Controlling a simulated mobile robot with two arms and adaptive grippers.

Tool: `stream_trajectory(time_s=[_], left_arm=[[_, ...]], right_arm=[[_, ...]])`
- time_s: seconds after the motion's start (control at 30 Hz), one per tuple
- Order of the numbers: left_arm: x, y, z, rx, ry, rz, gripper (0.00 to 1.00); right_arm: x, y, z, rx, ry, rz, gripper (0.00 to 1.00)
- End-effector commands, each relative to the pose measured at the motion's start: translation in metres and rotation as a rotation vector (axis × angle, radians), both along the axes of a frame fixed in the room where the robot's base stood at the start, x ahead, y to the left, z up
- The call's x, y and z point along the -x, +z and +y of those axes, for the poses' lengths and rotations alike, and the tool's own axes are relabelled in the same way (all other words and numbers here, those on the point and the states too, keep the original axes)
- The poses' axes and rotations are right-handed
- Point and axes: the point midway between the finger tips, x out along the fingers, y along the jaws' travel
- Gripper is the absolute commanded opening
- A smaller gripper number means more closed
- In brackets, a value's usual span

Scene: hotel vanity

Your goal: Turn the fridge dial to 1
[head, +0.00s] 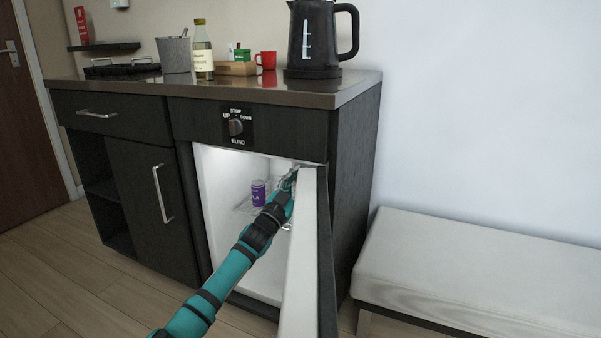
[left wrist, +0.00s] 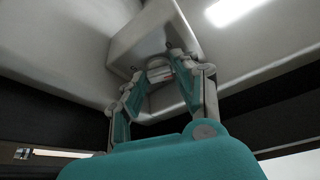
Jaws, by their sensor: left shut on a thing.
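The fridge (head: 215,165) under the counter stands open, its door (head: 302,250) swung out toward me. My left gripper (head: 290,180) reaches inside at the upper right, close to the door's top edge. In the left wrist view its fingers (left wrist: 157,66) are closed on a small pale dial (left wrist: 158,71) on a light box-like housing (left wrist: 130,45) inside the fridge. The dial's numbers and pointer cannot be read. In the head view the gripper and door hide the dial. My right gripper is in neither view.
A purple can (head: 258,193) stands on a wire shelf left of my gripper. A black kettle (head: 315,45) stands on the counter (head: 300,92). A pale bench (head: 470,265) is at right.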

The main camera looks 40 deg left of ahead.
Motion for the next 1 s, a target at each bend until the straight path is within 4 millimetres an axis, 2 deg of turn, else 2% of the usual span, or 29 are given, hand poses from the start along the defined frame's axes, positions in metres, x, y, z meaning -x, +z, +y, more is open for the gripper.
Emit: stream_trajectory(time_s=[0.3, 0.73, 0.77, 0.8, 1.0], left_arm=[[-0.0004, -0.0004, -0.0017, 0.081, -0.001, -0.025, 0.00], [-0.0004, -0.0008, -0.0015, 0.087, -0.001, -0.028, 0.00], [-0.0004, -0.0009, -0.0016, 0.087, -0.002, -0.028, 0.32], [-0.0004, -0.0008, -0.0015, 0.087, -0.002, -0.028, 0.37], [-0.0003, -0.0005, -0.0012, 0.086, -0.001, -0.028, 0.38]], right_arm=[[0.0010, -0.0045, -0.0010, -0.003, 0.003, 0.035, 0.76], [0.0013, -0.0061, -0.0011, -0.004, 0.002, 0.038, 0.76], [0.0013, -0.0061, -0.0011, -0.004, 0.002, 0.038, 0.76], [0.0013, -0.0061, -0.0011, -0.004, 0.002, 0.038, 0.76], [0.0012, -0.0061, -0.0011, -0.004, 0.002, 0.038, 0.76]])
